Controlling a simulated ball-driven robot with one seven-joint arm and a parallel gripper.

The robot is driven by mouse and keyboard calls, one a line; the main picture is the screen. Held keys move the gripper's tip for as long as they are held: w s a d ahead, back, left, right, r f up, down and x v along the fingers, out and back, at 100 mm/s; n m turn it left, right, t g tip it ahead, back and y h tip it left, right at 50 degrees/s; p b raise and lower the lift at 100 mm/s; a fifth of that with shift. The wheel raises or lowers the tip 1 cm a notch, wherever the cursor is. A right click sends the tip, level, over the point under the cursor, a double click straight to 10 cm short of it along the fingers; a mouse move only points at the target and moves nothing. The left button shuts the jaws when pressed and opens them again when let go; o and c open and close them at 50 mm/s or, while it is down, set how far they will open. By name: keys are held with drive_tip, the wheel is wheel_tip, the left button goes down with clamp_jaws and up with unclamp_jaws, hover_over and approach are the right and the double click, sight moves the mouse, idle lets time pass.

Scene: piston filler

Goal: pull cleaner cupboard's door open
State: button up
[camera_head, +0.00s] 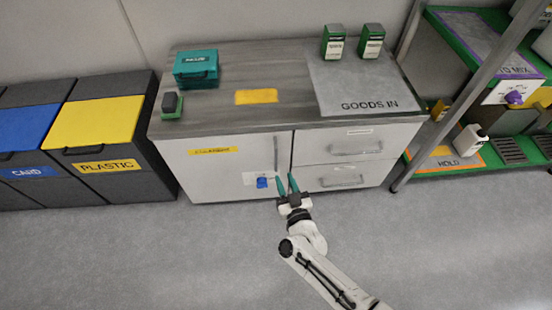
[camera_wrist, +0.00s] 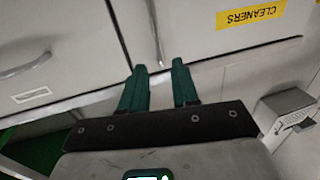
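The cleaners cupboard's door (camera_head: 225,170) is the left front of a white cabinet with a grey top, and looks closed. It bears a yellow label (camera_head: 213,151), which reads CLEANERS in the wrist view (camera_wrist: 251,15). Its upright bar handle (camera_head: 276,152) is near the door's right edge. My gripper (camera_head: 286,175) is in front of the cabinet, by the handle's lower end. In the wrist view its two green fingers (camera_wrist: 158,68) are apart, with the handle (camera_wrist: 155,32) running toward the gap between them. I cannot tell whether the bar lies between the fingertips.
Two drawers (camera_head: 352,162) with handles are right of the door. A blue item (camera_head: 262,183) is low on the door. Dark bins (camera_head: 110,130) stand at left, and a metal-posted shelf unit (camera_head: 440,95) at right. The floor in front (camera_head: 150,250) is clear.

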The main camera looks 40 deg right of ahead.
sight(276, 157)
drive_tip(key=shift+b+x, duration=2)
drive_tip(key=shift+x, duration=3.4)
drive_tip(key=shift+s+d, duration=0.1)
drive_tip(key=shift+d, duration=0.05)
drive_tip(key=shift+c, duration=0.2)
clamp_jaws()
